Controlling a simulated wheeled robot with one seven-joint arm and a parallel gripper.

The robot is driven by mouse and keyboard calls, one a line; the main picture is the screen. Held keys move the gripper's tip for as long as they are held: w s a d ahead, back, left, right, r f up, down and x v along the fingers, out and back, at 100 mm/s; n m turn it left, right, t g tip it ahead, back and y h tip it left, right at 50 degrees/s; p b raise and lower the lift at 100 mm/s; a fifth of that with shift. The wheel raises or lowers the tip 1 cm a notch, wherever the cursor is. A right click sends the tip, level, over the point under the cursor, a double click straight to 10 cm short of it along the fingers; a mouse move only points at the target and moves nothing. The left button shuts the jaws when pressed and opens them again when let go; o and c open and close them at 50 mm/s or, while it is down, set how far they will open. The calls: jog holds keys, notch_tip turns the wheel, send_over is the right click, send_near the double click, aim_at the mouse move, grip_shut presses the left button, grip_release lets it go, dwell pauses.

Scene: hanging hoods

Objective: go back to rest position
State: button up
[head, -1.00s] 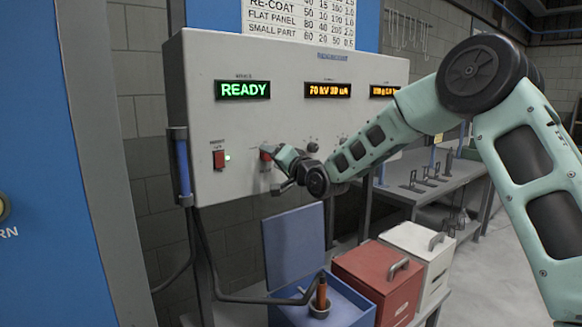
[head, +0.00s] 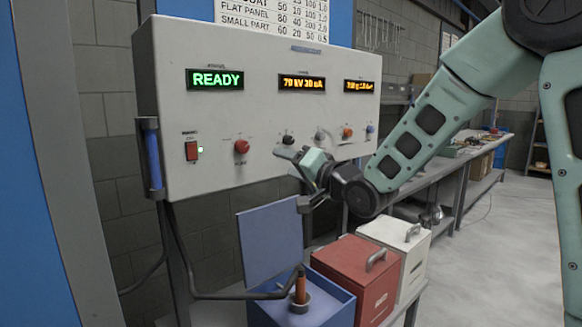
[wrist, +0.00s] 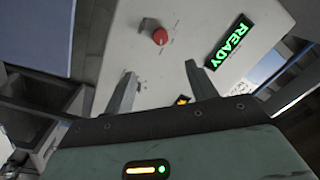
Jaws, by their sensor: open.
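My gripper (head: 297,180) is in front of the lower part of a grey control panel (head: 170,100), below its row of knobs. In the wrist view its two fingers (wrist: 160,88) are spread apart with nothing between them. The panel also shows in the wrist view (wrist: 185,75). Its green display (head: 215,79) reads READY. A red knob also shows beyond the fingers in the wrist view (wrist: 160,36).
Below the panel stand an open blue box (head: 336,304), a red lidded box (head: 365,265) and a white lidded box (head: 400,237). An orange-handled tool (head: 300,285) stands at the blue box. A workbench (head: 487,147) runs along the right. Open floor lies at the right.

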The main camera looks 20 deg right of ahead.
dwell(0.4)
jog(key=s+a+f+n+g+h, duration=0.2)
jog(key=s+a+f+n+g, duration=0.5)
jog(key=s+a+f, duration=0.5)
jog(key=s+f+n+g+h, duration=0.1)
jog(key=s+f+n+g, duration=0.1)
jog(key=s, duration=0.6)
jog(key=s+f+n+g+h, duration=0.1)
jog(key=s+f+n+g, duration=0.1)
jog(key=s+g, duration=0.3)
jog(key=s+f+n+g+h, duration=0.1)
jog(key=s+f+n+g, duration=0.1)
jog(key=s, duration=1)
jog(key=shift+s+f+n+g+h, duration=0.2)
jog(key=shift+f+n+g+h, duration=0.15)
jog(key=shift+g, duration=0.35)
